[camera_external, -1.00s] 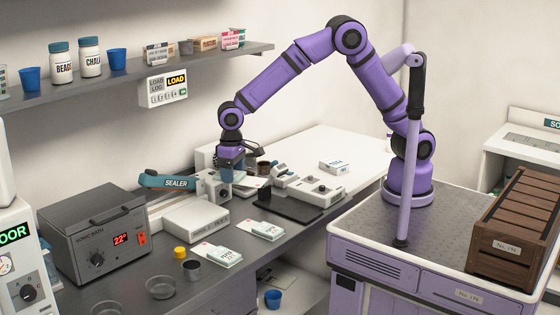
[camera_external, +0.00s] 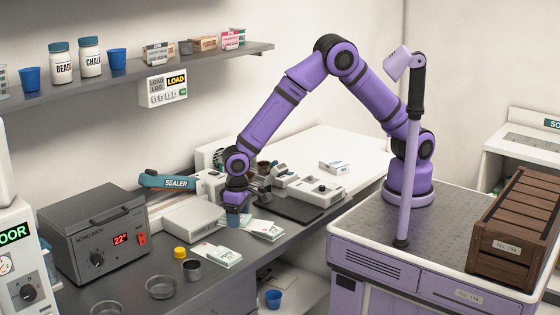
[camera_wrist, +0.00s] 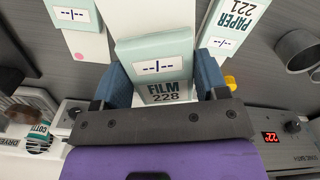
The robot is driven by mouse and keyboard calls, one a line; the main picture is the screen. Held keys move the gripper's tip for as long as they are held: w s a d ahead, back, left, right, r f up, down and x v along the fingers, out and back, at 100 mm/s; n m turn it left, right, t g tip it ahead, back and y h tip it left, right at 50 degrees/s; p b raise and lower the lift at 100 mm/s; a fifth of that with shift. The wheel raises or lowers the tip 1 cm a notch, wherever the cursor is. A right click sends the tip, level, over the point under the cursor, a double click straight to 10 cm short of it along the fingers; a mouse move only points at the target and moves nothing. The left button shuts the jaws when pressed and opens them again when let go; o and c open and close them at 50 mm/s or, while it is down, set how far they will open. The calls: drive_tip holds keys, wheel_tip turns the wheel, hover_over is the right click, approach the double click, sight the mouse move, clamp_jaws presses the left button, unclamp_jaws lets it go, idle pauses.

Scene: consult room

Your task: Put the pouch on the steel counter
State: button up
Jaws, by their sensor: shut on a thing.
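My gripper (camera_external: 236,212) hangs low over the steel counter (camera_external: 208,288), in front of the sealer. In the wrist view its blue fingers (camera_wrist: 164,82) are shut on a pale green and white pouch (camera_wrist: 165,97) marked FILM 228. The pouch's grip edges are partly hidden by the fingers. In the external view the held pouch is hard to make out behind the gripper. I cannot tell whether it touches the counter. Two similar pouches lie on the counter, one left of the gripper (camera_external: 215,257) and one right (camera_external: 268,230).
The white sealer (camera_external: 193,219) and grey sonic bath (camera_external: 93,237) stand behind and left. A dark pad (camera_external: 292,208) lies to the right.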

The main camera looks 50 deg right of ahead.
sight(239, 245)
drive_tip(key=shift+f, duration=3.35)
drive_tip(key=shift+f, duration=0.55)
drive_tip(key=o, duration=1)
drive_tip(key=shift+o, duration=0.2)
